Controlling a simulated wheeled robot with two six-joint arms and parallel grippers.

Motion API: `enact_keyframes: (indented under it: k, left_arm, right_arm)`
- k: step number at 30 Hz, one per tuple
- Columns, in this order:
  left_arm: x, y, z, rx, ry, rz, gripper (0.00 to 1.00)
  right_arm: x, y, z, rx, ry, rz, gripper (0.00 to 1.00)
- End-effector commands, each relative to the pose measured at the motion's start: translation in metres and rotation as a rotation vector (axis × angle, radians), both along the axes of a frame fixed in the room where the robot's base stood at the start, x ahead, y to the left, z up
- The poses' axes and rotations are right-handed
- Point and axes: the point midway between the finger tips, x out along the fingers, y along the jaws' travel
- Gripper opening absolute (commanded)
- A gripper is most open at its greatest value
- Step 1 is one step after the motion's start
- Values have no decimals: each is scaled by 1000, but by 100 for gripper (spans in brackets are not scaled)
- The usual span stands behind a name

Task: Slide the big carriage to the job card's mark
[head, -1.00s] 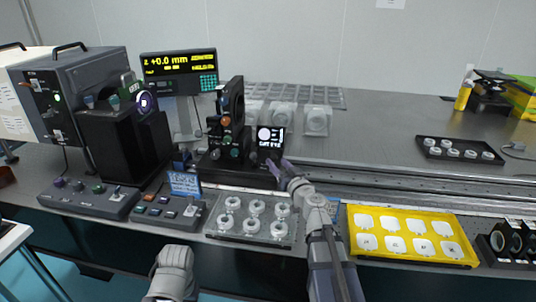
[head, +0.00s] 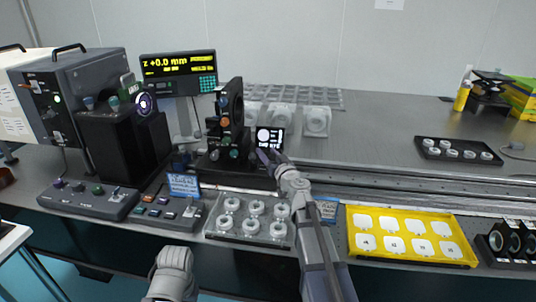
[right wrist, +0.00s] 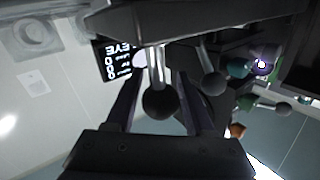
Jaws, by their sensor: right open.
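The big carriage (head: 228,122) is a tall black mount with round optics and coloured knobs, standing on the rail left of centre. My right gripper (head: 266,156) is open at the carriage's lower right. In the right wrist view, a black ball knob (right wrist: 160,104) on a metal stem lies between its fingers; contact cannot be told. The readout (head: 180,73) shows +0.0 mm. A blue card (head: 184,185) stands at the front; its text is unreadable. My left gripper is out of view.
The rail (head: 400,186) runs clear to the right. A clear tray of rings (head: 240,238), a yellow tray (head: 408,258) and another blue card (head: 327,209) are along the front edge. A black tray (head: 430,155) stands behind the rail. A lamp housing (head: 90,85) is at left.

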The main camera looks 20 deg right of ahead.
Motion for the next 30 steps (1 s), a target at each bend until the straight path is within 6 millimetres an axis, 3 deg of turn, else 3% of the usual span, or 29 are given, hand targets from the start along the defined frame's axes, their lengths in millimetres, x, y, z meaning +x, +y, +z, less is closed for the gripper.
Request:
enact_keyframes:
  k: [4,18,30]
  left_arm:
    - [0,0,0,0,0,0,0]
    - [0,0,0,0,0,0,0]
    - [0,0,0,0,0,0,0]
  right_arm:
    - [-1,0,0,0,0,0,51]
    - [-1,0,0,0,0,0,0]
    - [-1,0,0,0,0,0,0]
